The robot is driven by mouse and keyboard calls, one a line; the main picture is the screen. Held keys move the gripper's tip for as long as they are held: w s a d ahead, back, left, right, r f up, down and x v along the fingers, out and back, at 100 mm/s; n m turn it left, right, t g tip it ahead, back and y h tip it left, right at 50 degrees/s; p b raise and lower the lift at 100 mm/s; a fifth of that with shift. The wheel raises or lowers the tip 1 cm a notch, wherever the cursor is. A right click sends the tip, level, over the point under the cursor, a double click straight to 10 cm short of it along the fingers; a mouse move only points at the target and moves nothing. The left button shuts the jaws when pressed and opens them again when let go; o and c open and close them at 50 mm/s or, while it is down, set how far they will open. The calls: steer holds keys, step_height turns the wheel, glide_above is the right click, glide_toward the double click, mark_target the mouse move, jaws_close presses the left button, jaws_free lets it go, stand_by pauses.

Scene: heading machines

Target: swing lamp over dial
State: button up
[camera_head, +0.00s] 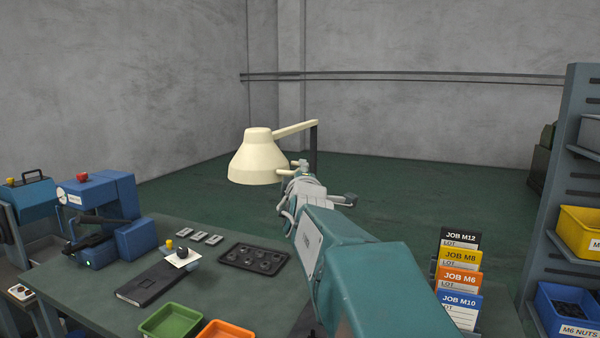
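The lamp has a cream, bell-shaped shade (256,162), a cream arm (294,129) and a dark upright post (313,146). The shade hangs above the far side of the green bench (215,290). My gripper (287,173) is just right of the shade's lower rim, beside a short cream stub. I cannot tell whether it touches the stub or the shade. Its fingers are small and partly hidden by my own arm, so open or shut does not show. A small dark round object on a white card (183,258) sits on the bench; I cannot tell if it is the dial.
A blue machine (105,215) stands at the left. The bench holds a dark tray of round parts (254,258), a black notebook (150,283), a green bin (171,322) and an orange bin (226,330). Job cards (459,280) and a bin rack (556,190) stand right.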

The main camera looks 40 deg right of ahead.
steer(key=v, duration=0.9)
